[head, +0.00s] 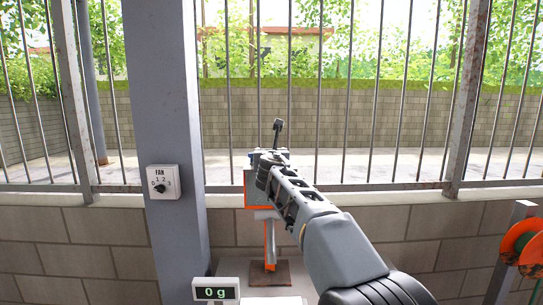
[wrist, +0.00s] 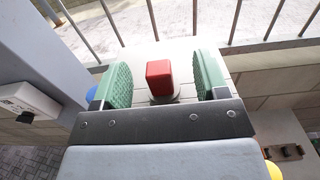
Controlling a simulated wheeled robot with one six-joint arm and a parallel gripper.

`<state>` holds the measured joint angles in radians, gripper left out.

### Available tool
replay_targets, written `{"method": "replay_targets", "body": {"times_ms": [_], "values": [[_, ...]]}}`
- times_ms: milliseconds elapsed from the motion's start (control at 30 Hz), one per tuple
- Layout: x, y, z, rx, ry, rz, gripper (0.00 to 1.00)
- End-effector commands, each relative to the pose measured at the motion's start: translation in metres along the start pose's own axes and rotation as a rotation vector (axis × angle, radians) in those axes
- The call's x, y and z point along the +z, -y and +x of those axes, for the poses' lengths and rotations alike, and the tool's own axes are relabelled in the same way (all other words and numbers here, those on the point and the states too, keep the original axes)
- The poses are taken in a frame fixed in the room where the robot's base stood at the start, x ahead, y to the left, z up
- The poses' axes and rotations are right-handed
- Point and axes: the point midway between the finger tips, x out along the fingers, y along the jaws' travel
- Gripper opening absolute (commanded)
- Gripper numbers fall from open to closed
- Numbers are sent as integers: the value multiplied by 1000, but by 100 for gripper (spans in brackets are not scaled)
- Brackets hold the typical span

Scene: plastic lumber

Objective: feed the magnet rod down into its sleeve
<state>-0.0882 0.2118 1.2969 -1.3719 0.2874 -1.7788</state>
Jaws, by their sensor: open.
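A red block-shaped piece (wrist: 159,77) stands between the green-padded fingers of my gripper (wrist: 164,80) in the wrist view. A strip of background shows on each side of it, so the pads look apart from it. It may be the top of the magnet rod; no rod shaft shows below it. A pale collar shows just under the red piece; I cannot tell whether it is the sleeve. In the head view my gripper (head: 268,162) is over an orange-and-grey stand (head: 270,243), and my arm hides the red piece.
The stand rises from a brown base (head: 285,274). A display (head: 215,291) reading 0 g is in front of it. A grey pillar (head: 174,120) with a fan switch (head: 163,182) stands at left. A barred railing and block wall lie behind. An orange reel (head: 522,243) is at far right.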

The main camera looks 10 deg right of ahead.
Motion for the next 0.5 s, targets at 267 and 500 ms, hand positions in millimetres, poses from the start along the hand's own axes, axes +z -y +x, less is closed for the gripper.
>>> {"method": "replay_targets", "body": {"times_ms": [267, 500], "values": [[-2, -2, -20, 5, 1, 0, 69], [-1, 0, -70, 4, 3, 2, 69]]}}
